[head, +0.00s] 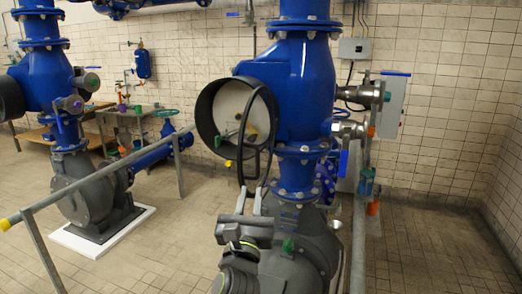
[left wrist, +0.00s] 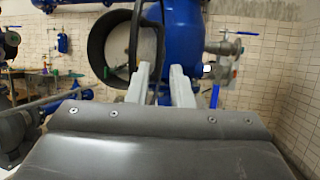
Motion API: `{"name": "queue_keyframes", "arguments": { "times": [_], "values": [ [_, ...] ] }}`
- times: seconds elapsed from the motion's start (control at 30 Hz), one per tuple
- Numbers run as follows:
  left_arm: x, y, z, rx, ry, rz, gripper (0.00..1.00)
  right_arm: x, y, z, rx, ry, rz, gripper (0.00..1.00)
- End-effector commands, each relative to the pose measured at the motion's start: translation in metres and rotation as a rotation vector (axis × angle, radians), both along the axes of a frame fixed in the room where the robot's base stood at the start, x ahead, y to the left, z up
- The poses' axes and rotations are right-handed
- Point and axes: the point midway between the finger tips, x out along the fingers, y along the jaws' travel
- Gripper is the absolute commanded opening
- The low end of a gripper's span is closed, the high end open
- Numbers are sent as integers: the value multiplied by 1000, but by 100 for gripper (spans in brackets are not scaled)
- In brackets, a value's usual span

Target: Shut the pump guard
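A dark round guard housing (head: 207,118) with a pale disc inside faces me on the blue pump body. A thin dark curved frame (head: 243,150), which looks like the pump guard seen nearly edge-on, stands out from its right side. The housing also shows in the left wrist view (left wrist: 97,45), with the curved frame (left wrist: 134,38) beside it. My left gripper (head: 249,196) is just below the frame. Its two pale fingers (left wrist: 160,76) are apart, with the frame's lower part at or behind them; contact cannot be told. My right gripper is out of view.
A grey railing (head: 110,175) crosses at the left. A second pump (head: 88,190) stands behind it on a white plinth. Valves and a grey post (head: 358,235) stand to the right. The tiled floor at the far right (head: 440,250) is clear.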

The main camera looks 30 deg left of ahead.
Motion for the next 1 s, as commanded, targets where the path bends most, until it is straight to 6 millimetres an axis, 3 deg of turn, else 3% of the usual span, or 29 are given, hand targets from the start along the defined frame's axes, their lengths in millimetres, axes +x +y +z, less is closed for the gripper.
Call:
{"name": "queue_keyframes", "arguments": {
  "times": [0.3,0.6,1.0],
  "values": [
    [57,28,30,3,1,0,20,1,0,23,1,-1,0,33],
    [101,50,49,0,1,-1,20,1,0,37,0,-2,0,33],
    [119,59,55,-1,0,-3,20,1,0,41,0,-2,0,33]
  ]
}}
